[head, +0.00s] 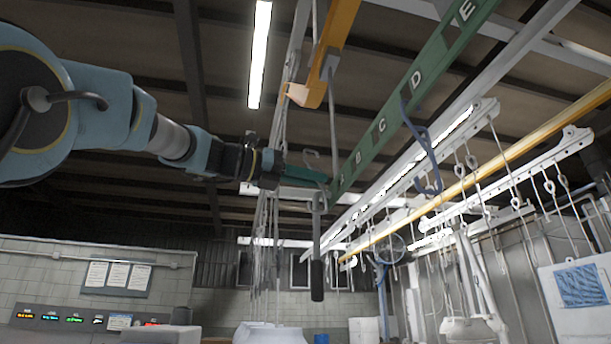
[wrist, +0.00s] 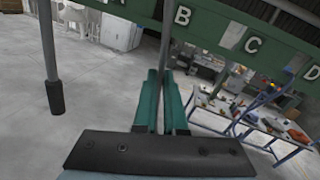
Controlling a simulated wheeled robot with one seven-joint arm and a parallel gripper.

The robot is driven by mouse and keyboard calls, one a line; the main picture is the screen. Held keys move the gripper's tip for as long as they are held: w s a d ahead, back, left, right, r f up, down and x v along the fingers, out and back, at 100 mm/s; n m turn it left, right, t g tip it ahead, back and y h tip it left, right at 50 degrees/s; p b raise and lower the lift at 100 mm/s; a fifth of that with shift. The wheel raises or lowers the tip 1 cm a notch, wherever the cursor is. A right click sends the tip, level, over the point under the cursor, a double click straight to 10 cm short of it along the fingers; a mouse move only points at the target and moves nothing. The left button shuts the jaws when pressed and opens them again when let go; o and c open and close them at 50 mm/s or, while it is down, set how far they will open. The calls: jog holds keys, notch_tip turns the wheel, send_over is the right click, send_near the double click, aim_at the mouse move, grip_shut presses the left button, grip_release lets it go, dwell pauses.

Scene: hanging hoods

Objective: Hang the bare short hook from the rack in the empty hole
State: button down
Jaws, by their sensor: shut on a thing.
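My gripper (head: 326,182) has its green fingers closed at the near end of the green lettered rack (head: 398,85). The rack shows letters B, C, D and E, with pale patches (wrist: 233,36) between letters in the wrist view. A blue hook (head: 424,145) hangs from the rack beyond C. I cannot tell which hole is empty.
A grey rod with a dark lower end (head: 317,280) hangs close to my gripper; it also shows at left in the wrist view (wrist: 50,60). An orange beam (head: 335,35) is overhead. White rails with several hooks (head: 480,125) are at right. A blue-framed table (wrist: 255,125) stands below.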

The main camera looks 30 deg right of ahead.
jog(key=shift+s+d+f+p, duration=0.15)
jog(key=shift+d+p, duration=0.15)
jog(key=shift+d, duration=0.6)
jog(key=shift+s+d+r+p, duration=0.15)
jog(key=shift+d+p, duration=0.2)
jog(key=shift+d, duration=0.55)
jog(key=shift+s+d+f+p, duration=0.15)
jog(key=shift+d+p, duration=0.15)
jog(key=shift+d, duration=0.6)
jog(key=shift+s+d, duration=0.1)
jog(key=shift+d, duration=0.55)
jog(key=shift+s+d, duration=0.15)
jog(key=shift+d, duration=0.8)
jog(key=shift+d, duration=0.15)
jog(key=shift+s+d+p, duration=0.2)
jog(key=shift+d+p, duration=0.2)
jog(key=shift+d, duration=0.95)
jog(key=shift+f+b, duration=1.2)
jog(key=shift+b, duration=0.3)
jog(key=c, duration=0.9)
grip_release()
